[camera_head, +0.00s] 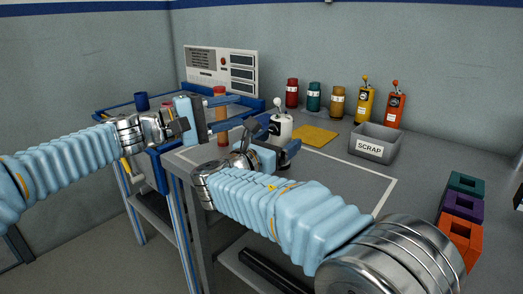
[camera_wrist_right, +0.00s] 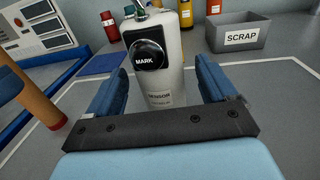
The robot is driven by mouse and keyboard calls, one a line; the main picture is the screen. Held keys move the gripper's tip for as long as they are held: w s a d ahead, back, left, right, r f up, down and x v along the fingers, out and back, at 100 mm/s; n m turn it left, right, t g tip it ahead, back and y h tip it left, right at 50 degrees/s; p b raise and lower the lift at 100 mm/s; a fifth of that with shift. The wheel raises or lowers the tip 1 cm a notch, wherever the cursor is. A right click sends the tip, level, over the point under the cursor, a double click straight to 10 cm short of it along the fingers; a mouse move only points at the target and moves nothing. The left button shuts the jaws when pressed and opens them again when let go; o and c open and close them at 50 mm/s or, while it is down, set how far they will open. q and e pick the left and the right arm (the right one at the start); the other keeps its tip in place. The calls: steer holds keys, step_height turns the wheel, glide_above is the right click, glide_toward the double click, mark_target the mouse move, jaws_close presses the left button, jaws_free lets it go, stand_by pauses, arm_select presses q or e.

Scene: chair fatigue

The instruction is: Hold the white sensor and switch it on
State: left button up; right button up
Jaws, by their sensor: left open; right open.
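The white sensor (camera_head: 282,127) stands upright on the grey bench, with a small lever and knob on top. In the right wrist view the white sensor (camera_wrist_right: 165,88) shows a black round part marked "MARK" and lettering low on its body. My right gripper (camera_head: 277,143) is open, with its two blue fingers on either side of the sensor's lower body; I see gaps between fingers and sensor. The lever's setting is unclear. My left gripper (camera_head: 236,112) is open at the left, near an orange post (camera_head: 220,91), apart from the sensor.
A grey SCRAP bin (camera_head: 374,145) and a yellow mat (camera_head: 315,135) lie right of the sensor. Red, teal and gold canisters, a yellow device (camera_head: 365,105) and an orange device (camera_head: 395,110) stand behind. Coloured blocks (camera_head: 462,207) sit at the right. A panel (camera_head: 222,68) stands behind.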

mark_target(285, 137)
steer(key=shift+x, duration=1.95)
